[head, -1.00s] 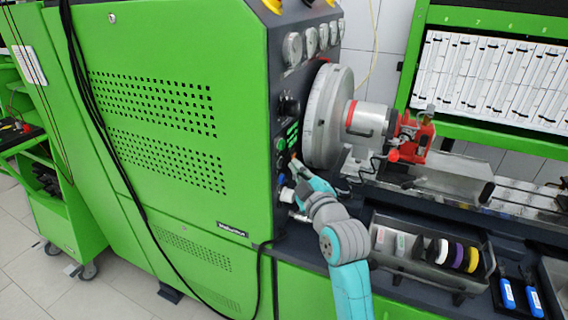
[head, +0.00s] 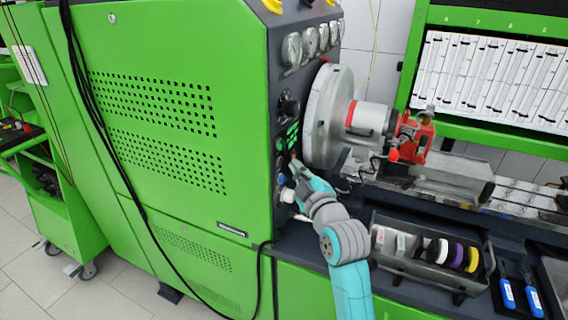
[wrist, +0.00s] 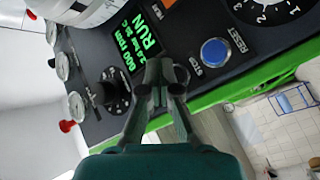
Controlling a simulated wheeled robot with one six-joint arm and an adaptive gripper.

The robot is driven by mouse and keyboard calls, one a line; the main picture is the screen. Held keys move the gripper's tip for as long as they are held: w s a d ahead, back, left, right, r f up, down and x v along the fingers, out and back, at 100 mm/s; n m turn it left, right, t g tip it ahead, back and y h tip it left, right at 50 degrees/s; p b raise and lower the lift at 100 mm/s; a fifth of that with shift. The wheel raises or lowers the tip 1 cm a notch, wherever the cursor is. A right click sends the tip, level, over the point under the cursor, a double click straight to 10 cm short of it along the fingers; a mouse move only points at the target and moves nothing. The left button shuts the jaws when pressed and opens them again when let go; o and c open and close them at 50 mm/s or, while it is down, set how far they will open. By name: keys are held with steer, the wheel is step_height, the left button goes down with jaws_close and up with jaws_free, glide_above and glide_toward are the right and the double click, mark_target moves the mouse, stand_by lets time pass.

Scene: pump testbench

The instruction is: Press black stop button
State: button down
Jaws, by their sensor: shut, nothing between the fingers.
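The control panel on the bench's dark end face shows in the wrist view, with a green-lit display (wrist: 136,48) reading RUN. A small label (wrist: 196,71), apparently STOP, sits just right of my fingertips. The black stop button is mostly or wholly hidden by my gripper (wrist: 162,72); a dark round edge shows beside the right finger. My gripper is shut and empty, its tips at the panel below the display. I cannot tell whether they touch it. In the head view my gripper (head: 296,168) is at the panel's lower part, and the button cannot be made out.
A blue button (wrist: 215,52) by a RESET label lies close to the right of my fingertips. A black knob (wrist: 106,92) is to the left and a white-marked dial (wrist: 265,8) at the upper right. A large grey disc (head: 327,115) stands right of the panel, above my arm.

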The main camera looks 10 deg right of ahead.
steer(key=shift+w+a, duration=0.25)
steer(key=shift+a, duration=0.1)
steer(key=shift+w+a, duration=0.3)
steer(key=shift+a, duration=0.1)
stand_by(1.2)
steer(key=shift+d, duration=0.1)
steer(key=shift+s+d, duration=0.55)
steer(key=shift+d, duration=0.2)
steer(key=shift+s+d, duration=0.75)
steer(key=shift+d, duration=0.25)
steer(key=shift+s+d, duration=0.75)
steer(key=shift+d, duration=0.2)
